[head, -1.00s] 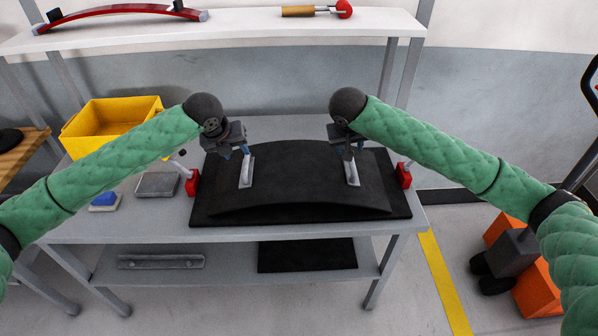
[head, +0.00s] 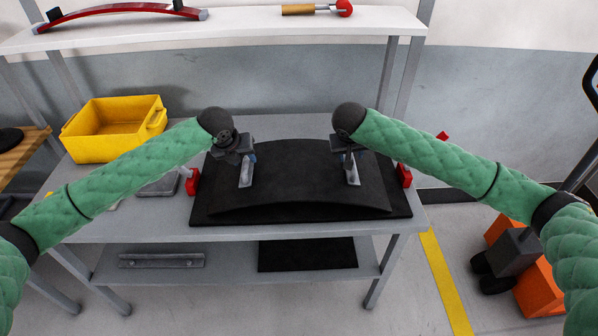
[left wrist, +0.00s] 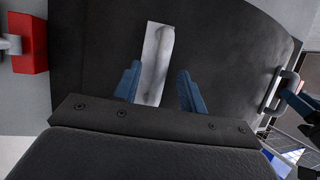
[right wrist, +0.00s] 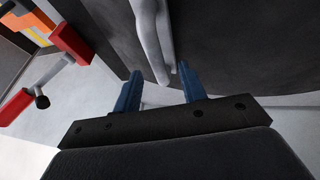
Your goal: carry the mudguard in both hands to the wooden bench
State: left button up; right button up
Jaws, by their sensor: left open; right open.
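The mudguard (head: 300,180) is a black curved sheet lying arched on a black mat (head: 203,214) on the grey table, with two pale grey handles. My left gripper (head: 248,162) is open just over the left handle (head: 246,178); in the left wrist view its blue fingers (left wrist: 160,85) stand on either side of that handle (left wrist: 157,60). My right gripper (head: 350,160) is open at the right handle (head: 353,176); in the right wrist view the handle (right wrist: 153,40) reaches down between its fingers (right wrist: 160,88). The wooden bench (head: 22,158) shows partly at the left edge.
Red clamps (head: 193,181) (head: 404,176) stand at both sides of the mat. A yellow bin (head: 112,130) and a grey tray (head: 157,187) are on the table's left. A white shelf (head: 240,32) runs above the back. An orange-and-black object (head: 537,290) stands on the floor at right.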

pick_arm(q)
jog(key=shift+x, duration=1)
pick_arm(e)
jog(key=shift+x, duration=0.95)
pick_arm(q)
grip_shut()
pick_arm(e)
grip_shut()
pick_arm(q)
jog(key=shift+r, duration=0.1)
pick_arm(e)
jog(key=shift+r, duration=0.1)
